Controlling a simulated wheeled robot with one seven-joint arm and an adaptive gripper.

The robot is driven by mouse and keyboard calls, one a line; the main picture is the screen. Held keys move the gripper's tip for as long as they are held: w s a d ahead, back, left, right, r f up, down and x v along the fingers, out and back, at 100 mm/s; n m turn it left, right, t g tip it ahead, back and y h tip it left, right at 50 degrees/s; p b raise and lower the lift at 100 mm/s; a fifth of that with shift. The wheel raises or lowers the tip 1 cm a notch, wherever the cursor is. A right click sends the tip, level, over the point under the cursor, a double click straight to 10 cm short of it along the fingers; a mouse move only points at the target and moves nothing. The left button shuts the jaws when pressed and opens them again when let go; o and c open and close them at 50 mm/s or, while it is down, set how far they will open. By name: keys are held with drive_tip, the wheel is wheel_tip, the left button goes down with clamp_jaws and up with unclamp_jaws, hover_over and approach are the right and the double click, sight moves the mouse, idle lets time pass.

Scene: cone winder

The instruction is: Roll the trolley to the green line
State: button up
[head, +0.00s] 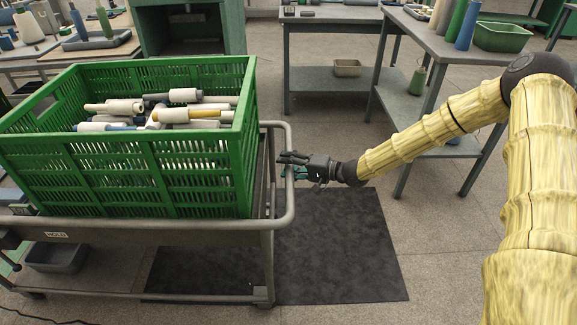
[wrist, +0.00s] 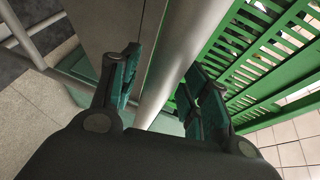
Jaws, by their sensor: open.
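The trolley (head: 268,222) is a grey tubular-framed cart on the left in the head view, carrying a green slatted crate (head: 130,178). My gripper (head: 290,168) is at the trolley's right end, by the rounded handle rail (head: 289,200). In the wrist view, my gripper (wrist: 162,98) is open, with its dark green fingers on either side of the grey rail (wrist: 178,62). I cannot tell whether either finger touches the rail. I cannot make out the green line on the floor in either view.
The crate holds several yarn bobbins (head: 190,114). A dark mat (head: 340,245) lies under and to the right of the trolley. Grey tables (head: 440,50) with cones and a green bin (head: 502,37) stand behind. Floor at the front right is clear.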

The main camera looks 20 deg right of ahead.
clamp_jaws()
drive_tip(key=shift+a, duration=0.1)
